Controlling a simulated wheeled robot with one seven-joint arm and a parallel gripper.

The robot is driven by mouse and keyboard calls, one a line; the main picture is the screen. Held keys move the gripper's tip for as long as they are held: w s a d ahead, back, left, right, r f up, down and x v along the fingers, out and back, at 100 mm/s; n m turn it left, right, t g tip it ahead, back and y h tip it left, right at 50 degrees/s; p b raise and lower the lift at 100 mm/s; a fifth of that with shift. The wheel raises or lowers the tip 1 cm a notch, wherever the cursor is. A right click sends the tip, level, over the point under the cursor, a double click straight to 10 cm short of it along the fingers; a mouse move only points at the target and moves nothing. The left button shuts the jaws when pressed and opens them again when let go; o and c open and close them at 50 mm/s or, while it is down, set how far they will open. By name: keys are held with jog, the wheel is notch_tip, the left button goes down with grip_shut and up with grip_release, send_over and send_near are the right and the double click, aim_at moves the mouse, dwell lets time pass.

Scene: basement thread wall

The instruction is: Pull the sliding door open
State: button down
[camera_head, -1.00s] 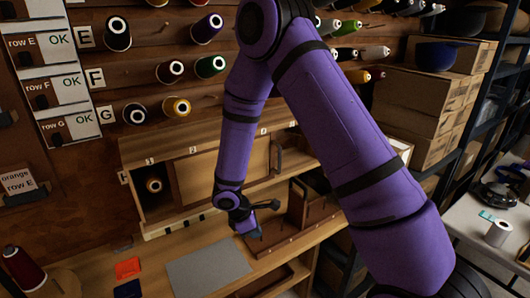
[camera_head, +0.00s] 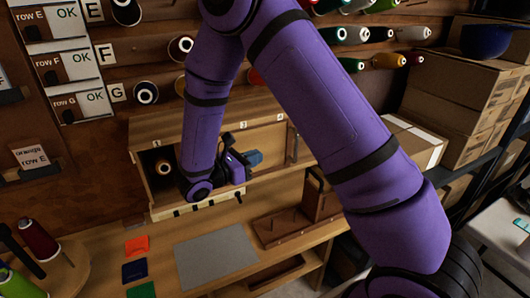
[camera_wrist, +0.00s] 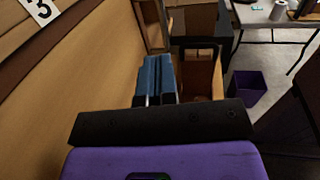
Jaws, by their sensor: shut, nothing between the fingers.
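The sliding door (camera_head: 267,140) is a plain tan wood panel in the front of a low wooden cabinet under the spool wall. A dark upright handle (camera_head: 294,147) stands near its right end. The left compartment is uncovered and shows a spool (camera_head: 163,167). My gripper (camera_head: 255,158) is in front of the panel, left of the handle and apart from it, pointing right. Its blue fingers are together and empty. In the wrist view the fingers (camera_wrist: 155,78) point along the wooden front, which runs close on the left. My arm hides part of the door.
Below the cabinet is a bench with a grey mat (camera_head: 215,255), colored squares (camera_head: 137,245) and a wooden rack (camera_head: 285,226). Spools on pegs fill the wall above. Cardboard boxes (camera_head: 465,85) stand on the right. A purple bin (camera_wrist: 247,88) stands on the floor.

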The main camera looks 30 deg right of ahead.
send_near(289, 143)
jog(key=s+d+r, duration=0.1)
jog(key=d, duration=0.1)
jog(key=d+r, duration=0.1)
jog(key=d, duration=0.1)
jog(key=s+d+r, duration=0.1)
jog(key=d, duration=0.2)
jog(key=shift+s, duration=0.35)
jog(key=d, duration=2)
jog(key=shift+a, duration=0.1)
